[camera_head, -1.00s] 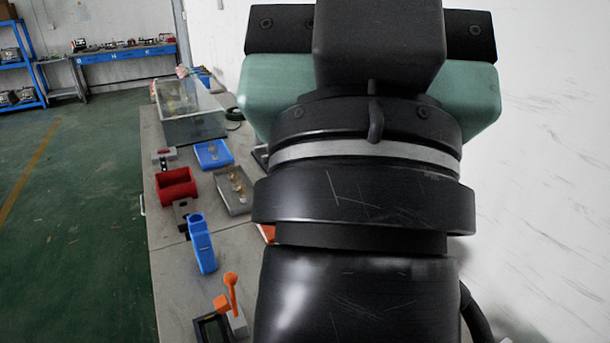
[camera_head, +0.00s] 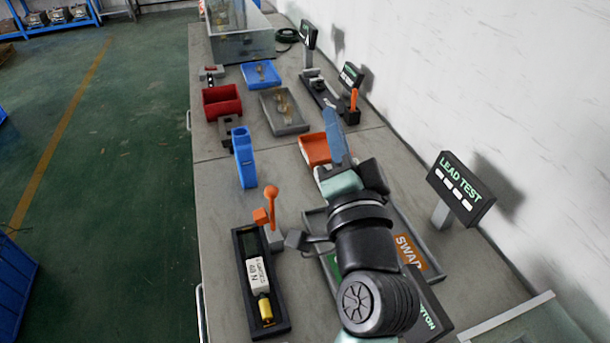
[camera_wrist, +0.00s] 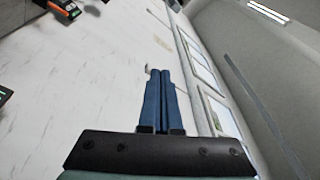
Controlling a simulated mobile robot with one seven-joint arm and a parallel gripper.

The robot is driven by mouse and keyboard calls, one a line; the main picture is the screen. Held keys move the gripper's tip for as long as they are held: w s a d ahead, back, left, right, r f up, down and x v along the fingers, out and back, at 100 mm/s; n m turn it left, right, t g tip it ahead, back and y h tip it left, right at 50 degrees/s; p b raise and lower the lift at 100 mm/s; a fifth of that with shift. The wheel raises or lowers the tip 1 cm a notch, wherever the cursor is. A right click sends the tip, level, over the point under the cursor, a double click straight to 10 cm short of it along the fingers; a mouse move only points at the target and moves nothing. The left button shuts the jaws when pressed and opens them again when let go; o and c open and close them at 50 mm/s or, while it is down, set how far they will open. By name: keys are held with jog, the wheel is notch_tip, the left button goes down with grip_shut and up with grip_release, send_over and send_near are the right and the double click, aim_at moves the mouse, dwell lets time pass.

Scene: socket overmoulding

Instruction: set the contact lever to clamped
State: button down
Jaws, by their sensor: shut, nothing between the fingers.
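An orange lever with a ball knob (camera_head: 271,192) stands nearly upright, leaning slightly, beside a black tray fixture (camera_head: 243,262). The fixture holds a white-labelled block and a brass-coloured cylinder. A second orange lever (camera_head: 353,100) stands upright on a black fixture farther back; no label shows which is the contact lever. My gripper (camera_head: 333,115) is right of the ball-knob lever and farther back, apart from both levers. In the wrist view my gripper's blue fingers (camera_wrist: 159,75) are shut together and empty, pointing toward the white wall.
A blue holder (camera_head: 244,158), a red bin (camera_head: 221,102), a grey tray (camera_head: 284,112) and an orange tray (camera_head: 314,150) occupy the bench. The bench is bare left of the blue holder.

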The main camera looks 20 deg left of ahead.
jog(key=s+f+m+g+y+b, duration=0.1)
jog(key=s+f+m+g, duration=0.2)
jog(key=f+m, duration=0.6)
notch_tip(320, 180, down, 15)
jog(key=shift+s+f+m+b, duration=0.1)
jog(key=shift+s+m+b, duration=0.25)
jog(key=shift+s, duration=0.1)
jog(key=w+a+r+p, duration=0.1)
jog(key=w+a+p, duration=0.1)
jog(key=w+a, duration=0.5)
jog(key=shift+w+a, duration=0.3)
jog(key=shift+a, duration=0.65)
jog(key=shift+r, duration=0.15)
